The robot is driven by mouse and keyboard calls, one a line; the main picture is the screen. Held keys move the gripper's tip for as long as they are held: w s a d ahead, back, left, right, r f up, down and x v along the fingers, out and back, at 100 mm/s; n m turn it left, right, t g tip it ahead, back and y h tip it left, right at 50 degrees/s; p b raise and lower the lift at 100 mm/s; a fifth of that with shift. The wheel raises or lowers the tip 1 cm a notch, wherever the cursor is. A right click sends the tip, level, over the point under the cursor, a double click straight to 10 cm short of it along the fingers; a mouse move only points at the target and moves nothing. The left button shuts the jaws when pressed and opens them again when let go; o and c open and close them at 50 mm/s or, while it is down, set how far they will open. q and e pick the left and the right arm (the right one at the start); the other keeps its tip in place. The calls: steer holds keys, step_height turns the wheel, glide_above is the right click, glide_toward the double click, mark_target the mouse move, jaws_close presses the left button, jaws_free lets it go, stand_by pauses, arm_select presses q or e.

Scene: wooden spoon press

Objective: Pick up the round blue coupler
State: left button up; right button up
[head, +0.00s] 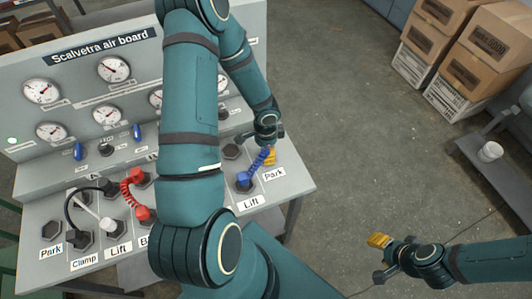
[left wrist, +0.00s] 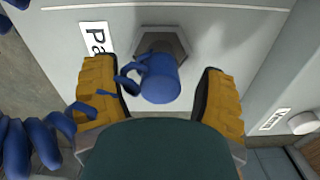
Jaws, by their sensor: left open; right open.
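A round blue coupler (left wrist: 160,78) with a small side stub sits at a dark hexagonal socket (left wrist: 166,42) by the Park label in the left wrist view. My left gripper (left wrist: 160,96) is open, with one yellow finger on each side of the coupler and gaps between. In the head view my left gripper (head: 268,155) is over the Park end of the board and hides most of this coupler. A coiled blue hose (head: 258,165) runs from there to another blue coupler (head: 243,180) at the Lift socket. My right gripper (head: 380,241) is open and empty over the floor.
The grey air board (head: 135,65) carries several gauges. Red couplers (head: 140,213) with a red coil and a black hose (head: 72,205) are on its left part. My arm covers its middle. Cartons (head: 470,50) and a cart with a white cup (head: 490,152) stand right.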

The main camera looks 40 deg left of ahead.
arm_select(q)
step_height(320, 180, down, 2)
steer(key=shift+f, duration=0.1)
jaws_close()
